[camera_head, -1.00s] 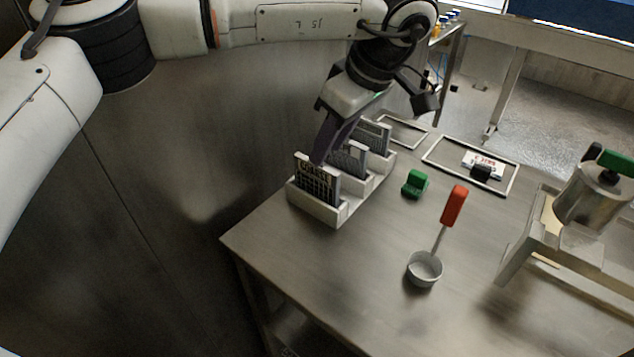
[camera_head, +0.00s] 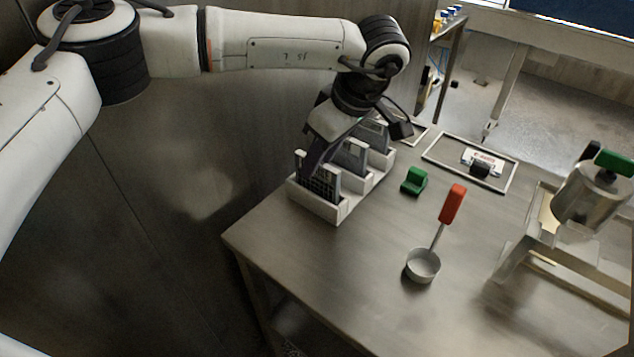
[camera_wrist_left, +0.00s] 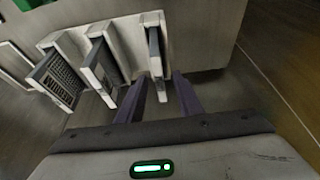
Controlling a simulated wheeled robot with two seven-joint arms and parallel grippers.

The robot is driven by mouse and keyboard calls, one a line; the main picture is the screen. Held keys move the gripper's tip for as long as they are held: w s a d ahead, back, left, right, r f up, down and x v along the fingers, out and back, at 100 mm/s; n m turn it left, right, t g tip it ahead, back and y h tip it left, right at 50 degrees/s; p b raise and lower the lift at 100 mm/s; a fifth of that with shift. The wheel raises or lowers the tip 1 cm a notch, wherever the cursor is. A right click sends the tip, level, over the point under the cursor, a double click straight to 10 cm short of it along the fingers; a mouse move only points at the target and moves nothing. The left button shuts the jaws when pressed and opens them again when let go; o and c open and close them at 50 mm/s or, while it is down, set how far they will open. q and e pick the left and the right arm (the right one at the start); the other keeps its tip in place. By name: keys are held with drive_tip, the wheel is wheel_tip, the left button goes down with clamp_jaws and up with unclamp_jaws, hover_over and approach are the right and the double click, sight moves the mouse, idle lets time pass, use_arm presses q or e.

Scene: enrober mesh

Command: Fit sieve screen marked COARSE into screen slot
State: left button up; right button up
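A pale rack (camera_head: 318,206) at the table's left edge holds three upright dark mesh sieve screens with pale frames: a front one (camera_head: 323,184), a middle one (camera_head: 352,157) and a back one (camera_head: 377,135). Their markings are not readable now, so I cannot tell which is COARSE. My left gripper (camera_head: 306,168) is at the front screen, partly hiding it. In the left wrist view its two dark fingers (camera_wrist_left: 160,88) stand apart, either side of the end screen (camera_wrist_left: 155,45), with gaps visible. My right gripper is out of view. I cannot clearly make out the screen slot.
A green block (camera_head: 414,181) and a red-handled scoop (camera_head: 423,265) lie right of the rack. A flat rectangular frame (camera_head: 432,152) around a small labelled piece lies behind. A metal machine (camera_head: 590,200) with a green-handled top stands at right. The table's front middle is clear.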

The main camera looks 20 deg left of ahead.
use_arm(q)
drive_tip(key=shift+f, duration=0.1)
clamp_jaws()
idle(0.4)
